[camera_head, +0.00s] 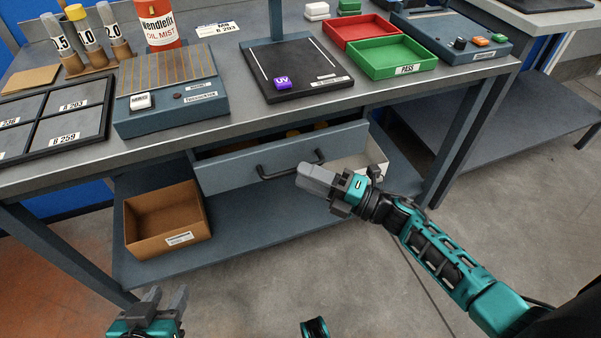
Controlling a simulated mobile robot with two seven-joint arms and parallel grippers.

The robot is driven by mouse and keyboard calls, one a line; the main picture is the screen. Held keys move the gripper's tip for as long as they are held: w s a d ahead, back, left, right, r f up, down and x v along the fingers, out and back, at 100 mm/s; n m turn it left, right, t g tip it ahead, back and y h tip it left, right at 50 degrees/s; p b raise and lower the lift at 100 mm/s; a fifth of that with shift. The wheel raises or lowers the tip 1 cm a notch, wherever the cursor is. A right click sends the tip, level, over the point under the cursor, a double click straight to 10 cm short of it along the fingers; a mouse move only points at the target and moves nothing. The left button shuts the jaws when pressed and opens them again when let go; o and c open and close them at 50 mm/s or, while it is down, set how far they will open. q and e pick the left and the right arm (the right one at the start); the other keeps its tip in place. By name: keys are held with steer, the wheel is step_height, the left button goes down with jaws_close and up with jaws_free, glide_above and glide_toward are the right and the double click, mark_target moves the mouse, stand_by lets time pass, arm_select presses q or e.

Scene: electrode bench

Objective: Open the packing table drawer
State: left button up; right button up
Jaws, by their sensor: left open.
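The packing table drawer (228,172) is a grey-blue front under the tabletop. It stands partly pulled out, with a dark gap and some yellow items showing behind its front. Its black bar handle (290,167) is on the front face. My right gripper (316,179) is at the right end of the handle, with its grey fingers just below and in front of it. Its fingers overlap in this view, so I cannot tell their gap or whether they touch the handle. My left gripper (165,298) is open and empty at the bottom left, well away from the drawer.
A cardboard box (138,221) sits on the lower shelf (235,229) below the drawer. The tabletop holds a magnetic block (178,118), a black pad (320,88), red (352,27) and green (400,75) trays. The floor in front is clear.

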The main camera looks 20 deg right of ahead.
steer(key=shift+x, duration=1.2)
steer(key=shift+d, duration=0.1)
jaws_close()
